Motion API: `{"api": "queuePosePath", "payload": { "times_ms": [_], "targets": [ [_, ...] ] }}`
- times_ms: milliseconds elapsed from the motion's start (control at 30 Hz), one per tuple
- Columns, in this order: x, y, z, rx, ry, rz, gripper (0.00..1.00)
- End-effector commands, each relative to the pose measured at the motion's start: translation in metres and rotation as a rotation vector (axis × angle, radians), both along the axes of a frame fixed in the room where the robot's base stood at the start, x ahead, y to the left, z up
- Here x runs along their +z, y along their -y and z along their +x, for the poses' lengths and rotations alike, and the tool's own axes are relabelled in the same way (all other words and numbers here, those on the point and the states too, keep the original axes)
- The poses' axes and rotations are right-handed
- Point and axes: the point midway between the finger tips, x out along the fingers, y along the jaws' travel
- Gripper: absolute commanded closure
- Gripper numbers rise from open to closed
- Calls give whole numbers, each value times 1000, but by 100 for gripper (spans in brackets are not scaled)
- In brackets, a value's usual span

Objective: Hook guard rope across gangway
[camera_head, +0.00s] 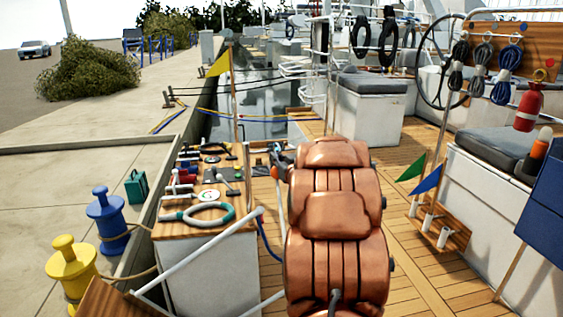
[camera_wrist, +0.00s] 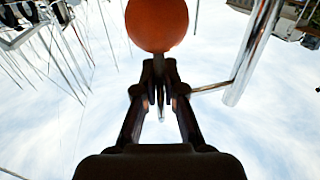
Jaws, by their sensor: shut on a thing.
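In the wrist view my gripper (camera_wrist: 160,75) is closed around a thin metal-looking piece (camera_wrist: 161,103). An orange ball (camera_wrist: 157,22) sits right at the fingertips, and the thin piece seems to belong to it. I cannot tell whether this is the end of the guard rope. A pale metal rail (camera_wrist: 250,55) passes to the right of the fingers, with a thin bar running toward them. A blue rope (camera_head: 268,240) hangs beside a white rail (camera_head: 200,260) left of my arm.
A box top with tools and a ring (camera_head: 199,214) stands left of my arm. Yellow (camera_head: 71,266) and blue (camera_head: 107,217) bollards stand on the quay. A flag holder (camera_head: 440,234) and a cushioned bench (camera_head: 490,150) are right. Wooden deck (camera_head: 420,285) is clear between.

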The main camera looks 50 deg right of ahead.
Motion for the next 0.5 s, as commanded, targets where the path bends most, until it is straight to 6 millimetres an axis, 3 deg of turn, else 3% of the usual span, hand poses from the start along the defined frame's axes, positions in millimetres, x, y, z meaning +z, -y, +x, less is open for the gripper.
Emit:
{"api": "queuePosePath", "payload": {
  "times_ms": [500],
  "targets": [
    [-4,-20,15,1,-1,-2,100]
  ]
}}
